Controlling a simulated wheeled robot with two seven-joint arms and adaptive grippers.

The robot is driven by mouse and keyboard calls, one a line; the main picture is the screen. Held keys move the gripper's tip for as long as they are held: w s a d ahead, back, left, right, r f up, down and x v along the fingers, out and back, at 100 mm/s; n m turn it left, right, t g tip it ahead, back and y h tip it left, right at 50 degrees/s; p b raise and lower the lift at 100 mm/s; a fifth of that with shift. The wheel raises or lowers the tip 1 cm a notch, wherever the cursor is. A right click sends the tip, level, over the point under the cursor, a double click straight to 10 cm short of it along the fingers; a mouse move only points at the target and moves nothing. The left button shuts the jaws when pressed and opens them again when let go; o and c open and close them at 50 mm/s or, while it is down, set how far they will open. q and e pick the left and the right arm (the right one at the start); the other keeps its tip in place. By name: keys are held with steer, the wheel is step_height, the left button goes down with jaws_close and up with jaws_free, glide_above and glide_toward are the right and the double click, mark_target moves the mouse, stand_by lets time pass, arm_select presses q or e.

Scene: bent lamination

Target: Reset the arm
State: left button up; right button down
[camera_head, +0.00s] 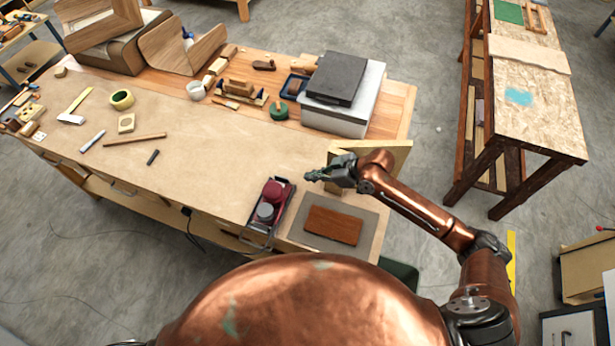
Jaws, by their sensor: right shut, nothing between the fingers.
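My right gripper (314,175) is shut and empty. It is above the right end of the workbench (190,165), behind a dark reddish-brown wooden board (333,225) that lies on a grey mat (298,232). My right arm reaches in from the lower right. My left gripper is not in view.
A black tray (258,240) with red and grey items stands left of the board. A white box (338,118) with a dark slab (336,78) on top stands at the back. Bent wood pieces (180,45) and small tools lie farther left. The bench's middle is mostly clear.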

stand_by(0.5)
steer(key=s+d+f+m+h, duration=0.2)
steer(key=s+d+f+m, duration=0.1)
steer(key=s+d, duration=0.3)
steer(key=s+d+f+m+t+h, duration=0.1)
steer(key=s+d+f+m+h, duration=0.1)
steer(key=s+d, duration=0.4)
steer(key=s+d+f+m+h, duration=0.2)
steer(key=s+d+f+m, duration=0.2)
steer(key=s, duration=0.3)
steer(key=shift+s+d+t+h, duration=0.1)
steer(key=shift+d+t+h, duration=0.2)
steer(key=shift+d, duration=0.6)
steer(key=s+d+m+g+h, duration=0.2)
steer(key=s+d+m+h, duration=0.2)
steer(key=s+d, duration=0.8)
step_height(320, 180, down, 39)
steer(key=s+a+g+y+b, duration=0.1)
steer(key=s+a+b, duration=0.15)
steer(key=b, duration=0.45)
steer(key=s+f+n+g+b, duration=0.1)
steer(key=s+f+b, duration=0.4)
steer(key=s+f, duration=1.4)
step_height(320, 180, down, 3)
steer(key=shift+a+r+g, duration=0.1)
steer(key=shift+a+g, duration=0.05)
steer(key=shift+g, duration=0.15)
